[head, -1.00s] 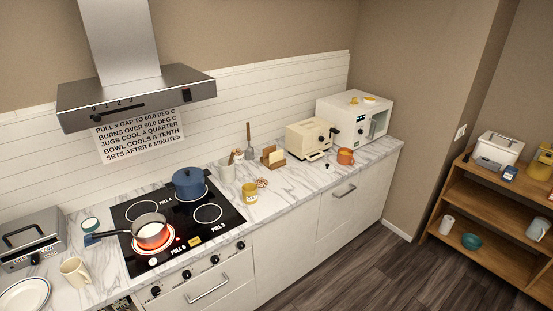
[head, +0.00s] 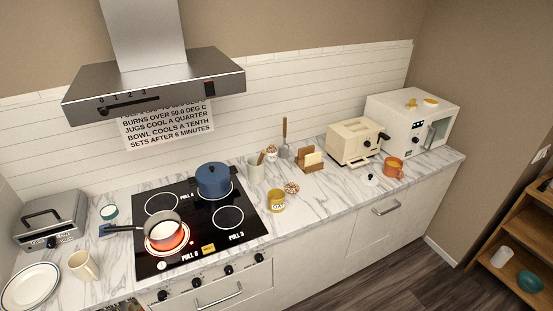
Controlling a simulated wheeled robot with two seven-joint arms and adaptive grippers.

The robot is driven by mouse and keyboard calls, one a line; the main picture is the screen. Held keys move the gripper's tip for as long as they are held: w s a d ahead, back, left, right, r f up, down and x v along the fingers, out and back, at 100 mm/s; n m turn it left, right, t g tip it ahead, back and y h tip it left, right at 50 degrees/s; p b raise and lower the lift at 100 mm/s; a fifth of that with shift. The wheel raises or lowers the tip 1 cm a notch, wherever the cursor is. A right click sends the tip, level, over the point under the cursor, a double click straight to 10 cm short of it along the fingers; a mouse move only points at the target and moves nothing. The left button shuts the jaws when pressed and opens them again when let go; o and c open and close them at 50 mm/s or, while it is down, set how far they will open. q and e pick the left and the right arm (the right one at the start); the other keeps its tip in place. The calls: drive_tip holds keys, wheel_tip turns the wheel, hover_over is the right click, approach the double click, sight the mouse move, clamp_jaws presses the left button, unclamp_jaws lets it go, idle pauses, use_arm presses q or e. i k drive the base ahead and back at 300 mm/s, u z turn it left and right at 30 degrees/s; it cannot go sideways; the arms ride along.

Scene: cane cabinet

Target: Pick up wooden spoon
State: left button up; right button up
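A pale utensil crock (head: 255,170) stands on the marble counter behind the right side of the hob. A short brown wooden handle (head: 262,157) sticks up out of it, leaning right; its lower part is hidden inside. This may be the wooden spoon, but it is too small to be sure. To its right, a brown-handled utensil (head: 284,131) stands upright with a grey lower end. Neither of my grippers shows in the head view.
The black hob (head: 151,207) has a glowing front burner under a saucepan (head: 160,227), and a blue pot (head: 213,180) behind. A yellow jar (head: 276,201) stands in front of the crock. A toaster (head: 352,142) and white microwave (head: 405,119) are right. A steel hood (head: 155,80) overhangs.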

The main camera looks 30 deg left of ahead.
sight(264, 151)
drive_tip(key=u, duration=0.2)
drive_tip(key=i, duration=0.7)
drive_tip(key=u, duration=1.05)
drive_tip(key=i, duration=0.5)
drive_tip(key=u, duration=0.55)
